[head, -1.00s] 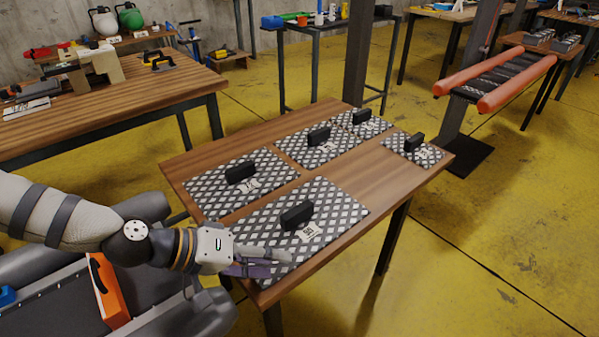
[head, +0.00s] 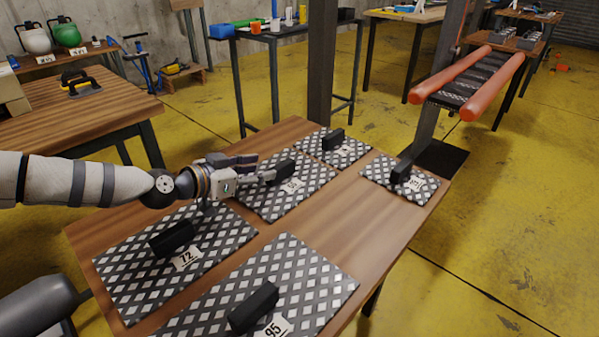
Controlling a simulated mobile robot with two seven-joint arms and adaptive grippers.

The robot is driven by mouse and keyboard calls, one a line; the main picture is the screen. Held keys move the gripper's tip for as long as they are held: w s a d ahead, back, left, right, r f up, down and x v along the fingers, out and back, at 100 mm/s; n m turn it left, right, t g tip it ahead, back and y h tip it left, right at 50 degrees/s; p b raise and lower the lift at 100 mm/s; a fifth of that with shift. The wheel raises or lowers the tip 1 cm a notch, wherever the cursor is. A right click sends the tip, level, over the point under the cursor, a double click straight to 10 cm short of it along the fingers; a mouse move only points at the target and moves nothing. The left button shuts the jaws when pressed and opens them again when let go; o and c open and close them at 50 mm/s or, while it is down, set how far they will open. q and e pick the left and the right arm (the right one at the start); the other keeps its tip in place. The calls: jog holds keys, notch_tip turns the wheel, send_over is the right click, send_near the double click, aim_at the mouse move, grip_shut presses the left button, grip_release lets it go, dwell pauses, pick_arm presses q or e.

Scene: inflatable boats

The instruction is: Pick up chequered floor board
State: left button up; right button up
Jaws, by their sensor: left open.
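Several chequered black-and-white floor boards, each with a black block handle and a white number label, lie flat on a wooden table. Board 72 (head: 128,277) is at the left and board 95 (head: 325,283) at the front. A middle board (head: 310,187) has a handle (head: 285,170) and a label that is hard to read. Two smaller boards lie at the far edge (head: 349,153) and at the right (head: 424,189). My left gripper (head: 265,168) is open above the middle board, its fingertips close to that handle's left side. I cannot tell whether they touch. My right gripper is out of view.
The wooden table (head: 352,221) has a bare strip between the boards. A dark post (head: 321,60) stands behind it. An inflatable boat with orange tubes (head: 497,86) is at the upper right. Another workbench (head: 60,120) is at the left.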

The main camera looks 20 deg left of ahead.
aim_at(280, 165)
pick_arm(q)
jog(key=x, duration=0.2)
jog(key=b+x, duration=0.1)
jog(key=x, duration=0.1)
jog(key=b+x, duration=0.1)
jog(key=x, duration=0.2)
jog(key=shift+s+d+f, duration=0.1)
jog(key=shift+s+d, duration=0.1)
jog(key=shift+d, duration=0.05)
jog(key=shift+w, duration=0.25)
jog(key=shift+r, duration=0.2)
grip_shut()
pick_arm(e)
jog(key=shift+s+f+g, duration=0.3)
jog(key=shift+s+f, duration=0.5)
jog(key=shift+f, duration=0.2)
